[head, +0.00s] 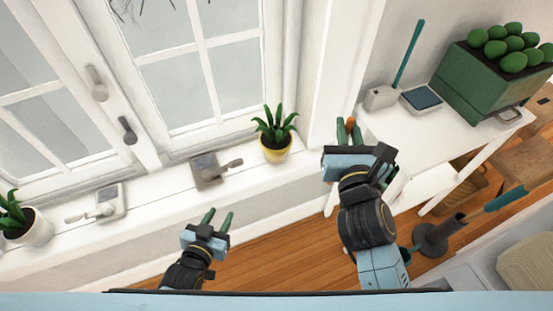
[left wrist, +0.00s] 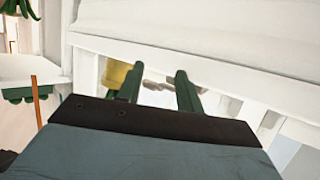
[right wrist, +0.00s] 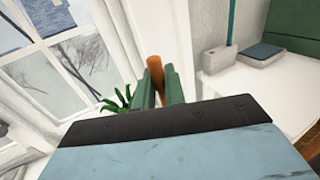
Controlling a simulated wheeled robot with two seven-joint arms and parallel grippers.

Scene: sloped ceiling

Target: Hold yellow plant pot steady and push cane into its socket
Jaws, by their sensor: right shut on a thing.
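The yellow plant pot (head: 276,154) stands upright on the windowsill with a spiky green plant in it. Its socket cannot be made out. My right gripper (head: 348,128) is shut on the orange-brown cane (head: 350,121), right of the pot and apart from it. The right wrist view shows the cane (right wrist: 155,70) between the two green fingers, its lower part hidden; the green plant leaves (right wrist: 118,103) show left of the fingers. My left gripper (head: 217,218) is empty, its fingers apart, below and left of the pot. It does not touch the pot.
Window handles and a grey latch block (head: 207,170) are left of the pot. A white potted plant (head: 33,232) stands far left. A white table (head: 440,130) at right holds a green crate (head: 485,85) and a small box. Wooden floor lies below.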

